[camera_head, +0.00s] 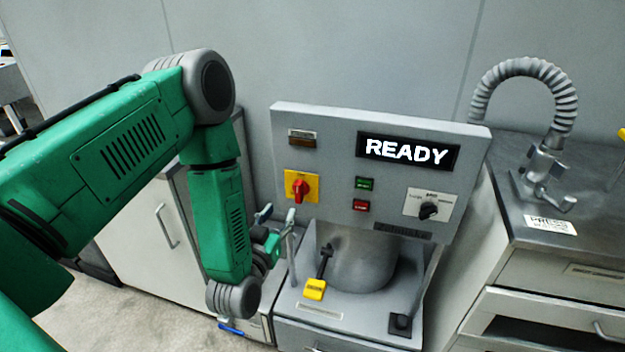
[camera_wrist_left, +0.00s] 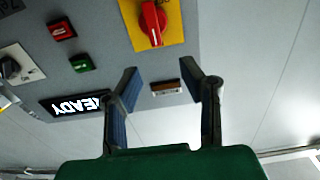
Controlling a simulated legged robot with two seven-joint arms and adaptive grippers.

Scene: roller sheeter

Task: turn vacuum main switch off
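The likely main switch is a red rotary knob (camera_head: 299,189) on a yellow plate at the left of the grey control panel (camera_head: 325,122). In the left wrist view the red knob (camera_wrist_left: 152,22) shows at the top, with the panel upside down. My left gripper (camera_head: 276,215) is in front of the panel's lower left, below the knob in the head view. In the left wrist view its two fingers (camera_wrist_left: 160,72) are spread apart with nothing between them. The knob lies beyond the fingertips, apart from them. My right gripper is not in view.
The panel also has a lit READY display (camera_head: 407,151), a green button (camera_head: 364,183), a red button (camera_head: 361,206) and a black selector knob (camera_head: 429,210). A counter with a ribbed grey hose (camera_head: 530,68) stands right.

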